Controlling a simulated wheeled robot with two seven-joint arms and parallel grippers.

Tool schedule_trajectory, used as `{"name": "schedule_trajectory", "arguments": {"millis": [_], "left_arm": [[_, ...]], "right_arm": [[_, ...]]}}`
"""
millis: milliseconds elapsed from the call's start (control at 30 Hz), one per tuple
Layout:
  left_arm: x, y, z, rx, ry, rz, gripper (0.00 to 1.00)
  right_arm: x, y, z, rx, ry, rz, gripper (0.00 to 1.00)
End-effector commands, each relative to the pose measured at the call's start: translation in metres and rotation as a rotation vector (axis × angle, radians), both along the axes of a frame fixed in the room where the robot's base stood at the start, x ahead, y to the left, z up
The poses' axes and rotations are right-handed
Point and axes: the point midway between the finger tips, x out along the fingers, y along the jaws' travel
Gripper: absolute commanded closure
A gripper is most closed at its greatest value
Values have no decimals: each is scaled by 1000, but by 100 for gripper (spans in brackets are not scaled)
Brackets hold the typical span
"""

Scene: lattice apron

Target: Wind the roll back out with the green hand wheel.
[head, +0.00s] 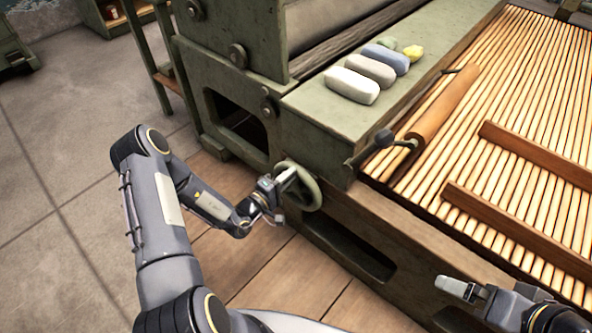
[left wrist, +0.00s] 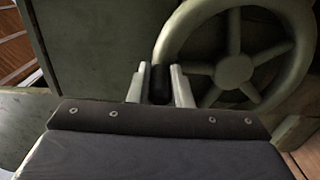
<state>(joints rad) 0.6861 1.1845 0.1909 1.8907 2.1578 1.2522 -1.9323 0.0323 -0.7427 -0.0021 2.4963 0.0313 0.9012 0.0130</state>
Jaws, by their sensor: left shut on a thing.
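The green hand wheel (head: 306,190) is mounted on the side of the green machine frame. It fills the upper right of the left wrist view (left wrist: 235,66), with its spokes and hub showing. My left gripper (head: 280,186) is at the wheel's left edge. In the left wrist view its fingers (left wrist: 160,88) are shut on a dark handle (left wrist: 160,80) at the wheel's rim. A large roll (head: 350,38) lies across the machine between its green uprights, partly cut off by the picture's top edge. My right gripper (head: 462,290) is at the lower right, away from the wheel; its jaw gap is unclear.
A slatted bed (head: 545,70) bears a wooden roller (head: 445,103) and two brown bars (head: 520,232). Several soft blocks (head: 352,85) lie on the green ledge. Floor to the left is clear.

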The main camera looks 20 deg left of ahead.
Motion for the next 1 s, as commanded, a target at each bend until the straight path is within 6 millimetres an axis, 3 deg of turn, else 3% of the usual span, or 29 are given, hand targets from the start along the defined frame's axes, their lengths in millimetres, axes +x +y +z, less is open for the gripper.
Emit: {"name": "schedule_trajectory", "arguments": {"millis": [267, 667, 1000], "left_arm": [[12, 31, -10, 6, 1, 4, 98], [13, 35, -11, 3, 6, 1, 98], [23, 60, -36, 5, 9, 1, 98]], "right_arm": [[0, 0, -12, 0, 0, 0, 0], [0, 0, -13, 0, 0, 0, 0], [0, 0, -40, 0, 0, 0, 0]]}}
